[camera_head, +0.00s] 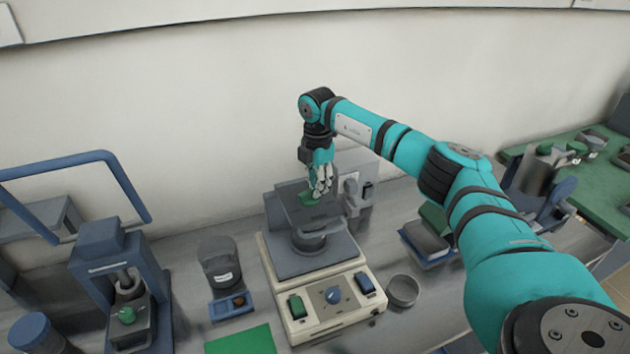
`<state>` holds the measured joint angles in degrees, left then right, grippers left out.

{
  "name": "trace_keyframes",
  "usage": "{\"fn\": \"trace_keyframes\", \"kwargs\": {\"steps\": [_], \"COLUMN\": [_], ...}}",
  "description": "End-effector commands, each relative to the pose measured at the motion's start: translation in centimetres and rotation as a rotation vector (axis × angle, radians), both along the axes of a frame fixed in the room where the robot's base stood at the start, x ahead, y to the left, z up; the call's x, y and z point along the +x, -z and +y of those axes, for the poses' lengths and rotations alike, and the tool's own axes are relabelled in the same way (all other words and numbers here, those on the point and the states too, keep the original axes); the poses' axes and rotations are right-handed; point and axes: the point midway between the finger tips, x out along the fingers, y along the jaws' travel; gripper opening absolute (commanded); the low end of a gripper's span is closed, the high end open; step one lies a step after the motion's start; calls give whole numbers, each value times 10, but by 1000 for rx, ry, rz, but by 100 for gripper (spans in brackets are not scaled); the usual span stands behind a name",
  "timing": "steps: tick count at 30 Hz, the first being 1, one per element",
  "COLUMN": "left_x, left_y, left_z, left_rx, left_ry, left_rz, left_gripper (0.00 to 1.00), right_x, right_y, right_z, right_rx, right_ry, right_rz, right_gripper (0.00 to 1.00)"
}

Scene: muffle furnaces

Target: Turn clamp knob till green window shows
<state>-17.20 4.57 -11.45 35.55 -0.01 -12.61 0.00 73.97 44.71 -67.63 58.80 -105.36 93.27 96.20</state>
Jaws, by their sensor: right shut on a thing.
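The clamp knob (307,199) is green and sits on top of the dark clamp plate (325,214) of a cream-based machine (318,329). My right gripper (316,191) points down from above and is shut on the knob. Its fingers hide part of the knob. I cannot make out a green window on the clamp. My left gripper is not in view.
A blue press (97,247) with a green knob stands at the left, near a blue frame (130,190). A dark container (219,262) and green mat (242,342) lie left of the machine. A round metal dish (403,291) and blue tray (431,262) lie right.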

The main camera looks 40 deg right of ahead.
Motion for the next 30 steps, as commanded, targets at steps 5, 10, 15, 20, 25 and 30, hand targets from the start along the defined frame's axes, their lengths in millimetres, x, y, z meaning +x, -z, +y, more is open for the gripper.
{"fn": "trace_keyframes", "kwargs": {"steps": [5, 10, 15, 20, 25, 30], "left_x": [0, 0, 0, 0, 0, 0], "left_y": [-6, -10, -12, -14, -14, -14], "left_z": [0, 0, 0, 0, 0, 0], "left_rx": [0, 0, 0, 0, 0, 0], "left_ry": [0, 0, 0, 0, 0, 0], "left_rz": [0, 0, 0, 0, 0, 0], "left_gripper": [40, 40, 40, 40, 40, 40], "right_x": [-4, -7, -9, -11, -12, -12], "right_y": [-2, -2, -2, -2, -1, -1], "right_z": [-1, 0, 0, 1, 1, 1], "right_rx": [0, -1, 1, 1, 1, 1], "right_ry": [158, 285, 383, 442, 473, 481], "right_rz": [-4, -3, -4, -4, -4, -4], "right_gripper": [0, 0, 0, 0, 0, 0]}}
